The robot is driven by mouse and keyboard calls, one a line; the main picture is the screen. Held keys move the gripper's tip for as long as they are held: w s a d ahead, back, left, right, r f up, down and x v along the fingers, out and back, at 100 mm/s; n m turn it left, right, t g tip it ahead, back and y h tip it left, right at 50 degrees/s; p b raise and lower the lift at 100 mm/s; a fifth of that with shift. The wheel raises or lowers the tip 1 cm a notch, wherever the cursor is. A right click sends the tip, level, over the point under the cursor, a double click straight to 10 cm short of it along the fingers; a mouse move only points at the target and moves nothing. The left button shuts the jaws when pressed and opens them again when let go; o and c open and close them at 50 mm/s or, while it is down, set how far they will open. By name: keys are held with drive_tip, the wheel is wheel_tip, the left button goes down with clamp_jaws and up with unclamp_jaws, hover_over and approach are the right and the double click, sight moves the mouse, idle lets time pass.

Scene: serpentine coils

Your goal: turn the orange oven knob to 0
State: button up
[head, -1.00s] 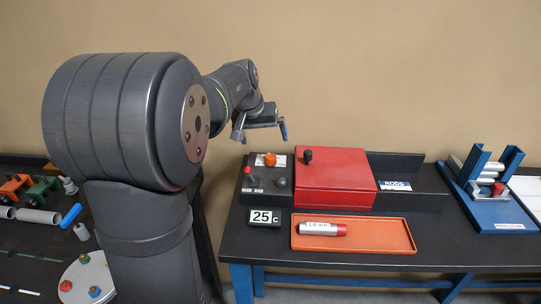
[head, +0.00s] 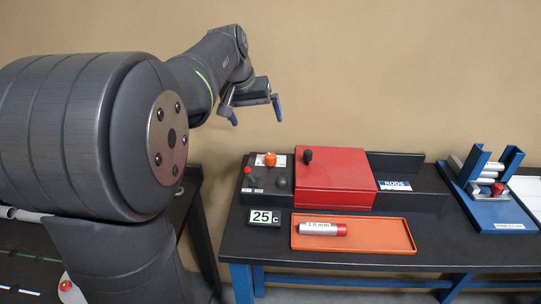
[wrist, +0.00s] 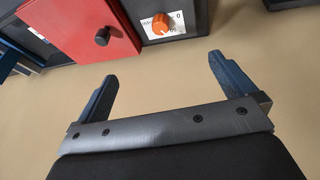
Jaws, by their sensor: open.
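My gripper (head: 257,112) is open and empty, above the panel and apart from the knob. Its two blue fingers are spread wide in the wrist view (wrist: 162,80). The knob's exact pointer setting is too small to tell.
A red-tipped lever (head: 248,171) and a dark round knob (head: 281,183) share the panel. A display (head: 264,218) reads 25 C. A black knob (head: 307,156) stands on the red box. An orange tray (head: 380,236) holds a labelled rod (head: 322,229). A blue rack (head: 486,190) stands at right.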

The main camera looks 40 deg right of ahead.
drive_tip(key=shift+v, duration=0.95)
